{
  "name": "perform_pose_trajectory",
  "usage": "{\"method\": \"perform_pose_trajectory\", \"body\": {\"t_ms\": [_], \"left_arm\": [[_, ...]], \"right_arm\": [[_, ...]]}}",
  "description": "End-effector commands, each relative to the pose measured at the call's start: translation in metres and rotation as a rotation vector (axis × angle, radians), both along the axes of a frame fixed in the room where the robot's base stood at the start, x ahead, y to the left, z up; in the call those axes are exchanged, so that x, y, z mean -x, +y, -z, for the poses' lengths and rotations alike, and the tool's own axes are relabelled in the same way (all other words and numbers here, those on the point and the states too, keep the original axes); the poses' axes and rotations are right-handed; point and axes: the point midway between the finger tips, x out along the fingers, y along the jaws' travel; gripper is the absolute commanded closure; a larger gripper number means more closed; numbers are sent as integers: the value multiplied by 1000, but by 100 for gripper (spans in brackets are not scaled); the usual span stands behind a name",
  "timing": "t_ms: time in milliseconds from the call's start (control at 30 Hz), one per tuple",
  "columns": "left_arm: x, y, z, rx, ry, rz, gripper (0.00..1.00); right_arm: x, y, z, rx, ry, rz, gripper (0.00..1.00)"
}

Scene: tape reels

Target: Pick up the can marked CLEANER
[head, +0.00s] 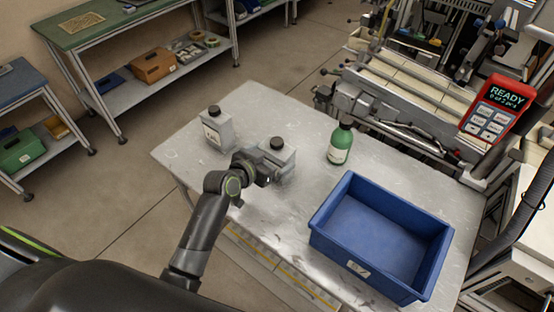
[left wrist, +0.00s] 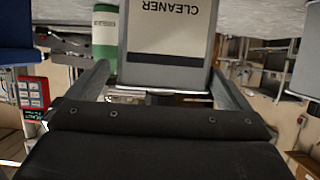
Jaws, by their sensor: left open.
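The grey can marked CLEANER (left wrist: 170,30) shows upside down in the left wrist view, its label facing my left gripper (left wrist: 160,68). The gripper's two fingers are spread, one on each side of the can. I cannot tell whether they touch it. In the head view this can (head: 282,150), with its dark cap, stands upright on the table, partly hidden by my left gripper (head: 268,178). A second grey can (head: 216,130) with a dark cap stands to its left; its label is too small to read. My right gripper is not in view.
A green bottle (head: 340,145) stands to the right of the CLEANER can. An empty blue bin (head: 380,235) sits at the table's right front. The metal table (head: 260,105) is clear behind the cans. A machine with a red READY panel (head: 497,108) stands beyond it.

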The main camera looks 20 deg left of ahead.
Motion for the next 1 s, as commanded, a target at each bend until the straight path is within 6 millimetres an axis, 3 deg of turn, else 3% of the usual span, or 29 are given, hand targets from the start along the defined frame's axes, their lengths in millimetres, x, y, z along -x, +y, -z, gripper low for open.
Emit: {"method": "perform_pose_trajectory", "body": {"t_ms": [500,867,1000], "left_arm": [[-44,-12,10,2,-1,1,0],[-50,-13,13,1,-2,0,0],[-50,-13,13,0,-1,0,14]], "right_arm": [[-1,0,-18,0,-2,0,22],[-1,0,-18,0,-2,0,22],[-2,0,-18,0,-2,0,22]]}}
